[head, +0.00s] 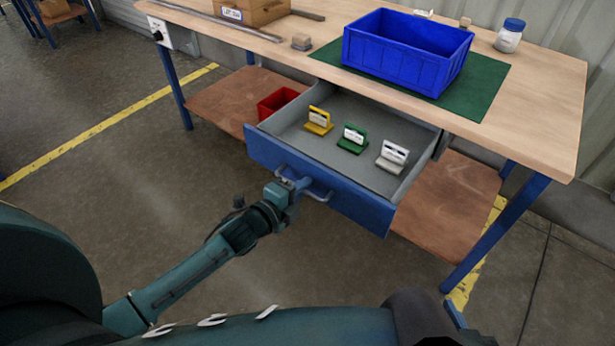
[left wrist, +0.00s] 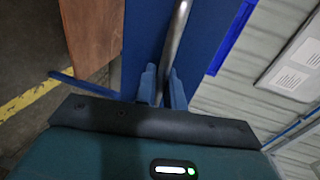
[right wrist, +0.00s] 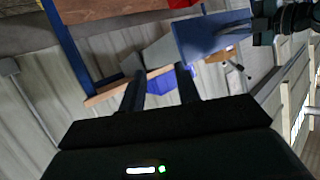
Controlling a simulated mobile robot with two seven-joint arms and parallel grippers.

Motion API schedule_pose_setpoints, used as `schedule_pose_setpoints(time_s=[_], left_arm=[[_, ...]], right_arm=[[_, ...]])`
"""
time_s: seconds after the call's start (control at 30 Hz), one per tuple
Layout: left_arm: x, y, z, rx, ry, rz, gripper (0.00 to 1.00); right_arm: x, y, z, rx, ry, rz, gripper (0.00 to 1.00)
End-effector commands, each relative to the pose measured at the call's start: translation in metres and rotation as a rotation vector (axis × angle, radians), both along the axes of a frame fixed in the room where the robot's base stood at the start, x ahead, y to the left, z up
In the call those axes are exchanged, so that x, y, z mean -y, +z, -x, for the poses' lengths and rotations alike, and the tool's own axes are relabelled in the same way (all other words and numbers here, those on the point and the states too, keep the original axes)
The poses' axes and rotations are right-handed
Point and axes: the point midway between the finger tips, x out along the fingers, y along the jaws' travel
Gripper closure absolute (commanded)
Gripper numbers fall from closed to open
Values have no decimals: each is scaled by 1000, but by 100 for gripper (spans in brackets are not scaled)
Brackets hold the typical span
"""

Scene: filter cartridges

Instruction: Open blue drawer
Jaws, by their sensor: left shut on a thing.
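The blue drawer (head: 348,190) under the workbench is pulled out, and its grey inside shows in the head view. A yellow cartridge (head: 319,120), a green cartridge (head: 352,138) and a white cartridge (head: 392,156) stand in a row in it. My left gripper (head: 294,187) is shut on the drawer's metal handle (head: 318,195). In the left wrist view the fingers (left wrist: 163,88) sit on both sides of the handle bar (left wrist: 178,35). My right gripper (right wrist: 160,88) shows in the right wrist view with its fingers apart and nothing between them; the drawer front (right wrist: 212,38) is beyond it.
A blue bin (head: 405,52) stands on a green mat (head: 480,95) on the bench top (head: 550,90). A white jar (head: 509,36) and a cardboard box (head: 250,10) are also up there. A red bin (head: 277,102) sits on the lower shelf (head: 215,105). The floor before the bench is clear.

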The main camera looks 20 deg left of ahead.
Motion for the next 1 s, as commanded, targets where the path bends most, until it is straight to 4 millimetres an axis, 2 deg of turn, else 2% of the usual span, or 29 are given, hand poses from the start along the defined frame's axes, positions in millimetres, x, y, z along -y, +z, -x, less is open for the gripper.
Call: schedule_pose_setpoints(time_s=[0.17, 0.2, 0.27, 0.57, 0.73, 1.0], left_arm=[[-1, 0, -1, 2, 1, 0, 100], [-1, 0, -1, 2, 1, 0, 88], [0, 0, -1, 2, 1, 0, 84], [-2, 1, 3, 1, 1, 0, 84], [-10, 6, 26, -1, 0, 0, 84], [-29, 17, 81, -2, 0, -1, 84]], right_arm=[[0, -1, 0, 1, -1, -1, 68], [0, -1, 0, 1, -1, -1, 68], [0, 0, 0, 1, -1, -1, 68], [0, 1, 0, 2, -2, -1, 68], [0, 4, 0, -3, -1, -2, 68], [-3, -3, 0, -34, 7, -1, 68]])
